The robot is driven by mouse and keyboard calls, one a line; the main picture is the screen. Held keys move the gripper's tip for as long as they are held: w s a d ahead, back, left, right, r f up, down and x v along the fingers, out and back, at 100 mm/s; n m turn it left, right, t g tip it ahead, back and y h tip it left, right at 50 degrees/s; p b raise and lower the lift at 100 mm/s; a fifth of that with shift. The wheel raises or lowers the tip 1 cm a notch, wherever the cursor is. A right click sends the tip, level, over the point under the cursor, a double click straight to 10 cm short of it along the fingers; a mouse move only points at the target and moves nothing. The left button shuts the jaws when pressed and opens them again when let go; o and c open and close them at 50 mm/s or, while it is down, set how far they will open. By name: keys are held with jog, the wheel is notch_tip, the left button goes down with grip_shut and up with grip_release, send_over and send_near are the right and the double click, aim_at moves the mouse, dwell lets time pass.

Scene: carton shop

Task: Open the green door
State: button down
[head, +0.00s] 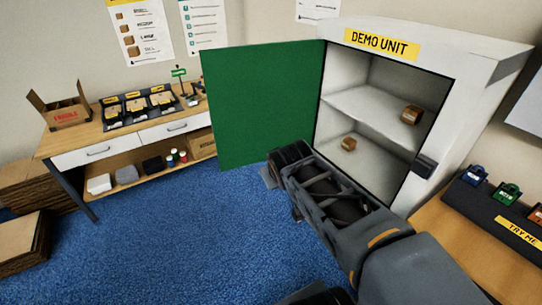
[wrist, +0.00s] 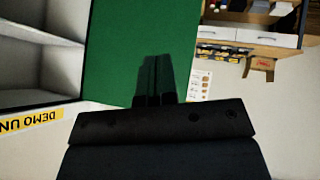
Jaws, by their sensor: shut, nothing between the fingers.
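The green door (head: 262,105) stands wide open, swung out to the left of the white cabinet (head: 487,75) labelled DEMO UNIT. Its right edge meets the cabinet's left front edge. My gripper (head: 269,176) is low in front of the door's lower right part, with the arm reaching in from the lower right. In the wrist view, which is upside down, my gripper (wrist: 153,99) is shut and empty, with the green door (wrist: 125,45) behind the fingers. I cannot tell whether the fingers touch the door. No handle shows on the door's visible face.
Small brown boxes (head: 412,115) sit inside the cabinet. A workbench (head: 70,147) with drawers and an open carton (head: 64,107) stands at left. A wooden counter (head: 445,232) with small padlock-like items is at right. Blue carpet (head: 170,225) is clear at front left.

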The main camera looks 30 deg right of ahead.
jog(key=w+d+n+t+y+b, duration=0.1)
jog(key=w+d+n+t+b, duration=0.5)
jog(key=w+d+n+t, duration=0.5)
jog(key=s+d+f+n+g+y+b, duration=0.45)
jog(key=s+f+n+y, duration=0.3)
jog(key=n+y, duration=0.5)
jog(key=p+x, duration=0.3)
jog(key=x, duration=1)
jog(key=shift+w+f+n+p, duration=0.25)
jog(key=shift+f+n+p, duration=0.1)
jog(key=shift+n, duration=0.1)
jog(key=shift+a, duration=0.15)
